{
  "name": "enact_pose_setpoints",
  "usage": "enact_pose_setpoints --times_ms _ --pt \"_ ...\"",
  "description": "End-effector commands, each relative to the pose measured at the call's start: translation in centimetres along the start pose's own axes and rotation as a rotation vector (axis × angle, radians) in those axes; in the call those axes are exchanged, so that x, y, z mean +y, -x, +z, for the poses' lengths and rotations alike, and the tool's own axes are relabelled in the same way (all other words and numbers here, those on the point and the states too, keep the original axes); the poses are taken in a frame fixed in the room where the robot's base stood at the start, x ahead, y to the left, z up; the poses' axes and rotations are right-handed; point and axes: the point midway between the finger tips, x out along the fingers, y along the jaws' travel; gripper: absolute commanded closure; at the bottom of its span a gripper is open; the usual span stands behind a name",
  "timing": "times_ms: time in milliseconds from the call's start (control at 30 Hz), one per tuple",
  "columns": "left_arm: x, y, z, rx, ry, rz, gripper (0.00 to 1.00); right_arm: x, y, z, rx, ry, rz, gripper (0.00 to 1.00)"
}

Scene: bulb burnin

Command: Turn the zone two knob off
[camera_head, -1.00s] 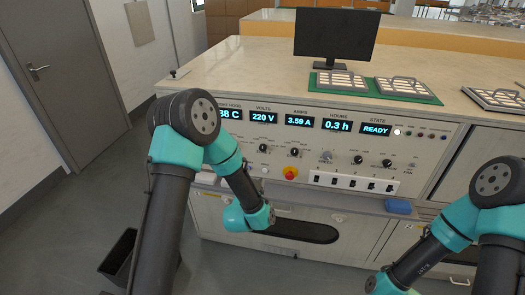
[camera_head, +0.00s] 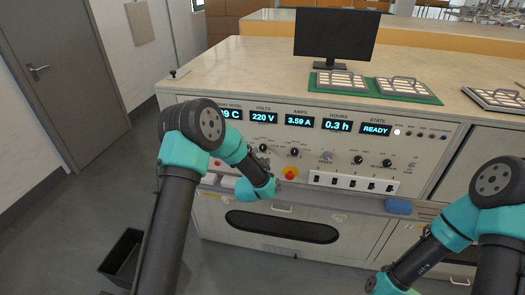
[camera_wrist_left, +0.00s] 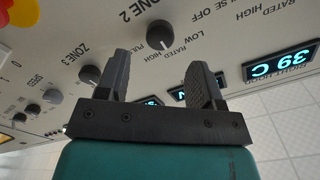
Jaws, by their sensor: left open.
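The zone two knob (camera_wrist_left: 160,35) is dark grey, with its label above it in the left wrist view. Its pale mark points down toward the RATED and HIGH lettering. I take it to be the left of two dark knobs (camera_head: 263,147) in the head view. My left gripper (camera_wrist_left: 160,80) is open and empty, its fingers before the panel. The knob shows beyond and between the fingertips, apart from them. In the head view the left fingers are too small or hidden to tell. My right arm is at the lower right, its gripper out of frame.
The zone three knob (camera_wrist_left: 89,75) is close to one finger. Lit displays (camera_head: 299,121) run above. A blue block (camera_head: 398,206) rests on the ledge.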

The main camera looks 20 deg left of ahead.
Motion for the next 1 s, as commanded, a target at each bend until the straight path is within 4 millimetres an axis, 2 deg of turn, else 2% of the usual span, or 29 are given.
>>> enact_pose_setpoints --times_ms 200,333,500,767,1000 --pt "0.0 -3.3 0.1 -0.001 0.000 -0.001 0.39 0.0 0.0 0.0 0.000 0.000 0.000 0.57" --pt "0.1 -4.6 0.1 -0.001 0.000 0.000 0.39 0.0 0.0 0.0 0.000 0.000 0.000 0.57" --pt "0.0 -5.3 0.1 -0.001 0.000 0.000 0.39 0.0 0.0 0.0 0.000 0.000 0.000 0.57" --pt "0.0 -5.4 0.1 -0.001 0.000 0.001 0.39 0.0 0.0 0.0 0.000 0.000 0.000 0.57" --pt "0.0 -5.4 0.1 -0.001 0.000 0.001 0.62 0.0 0.0 0.0 0.000 0.000 0.000 0.57"
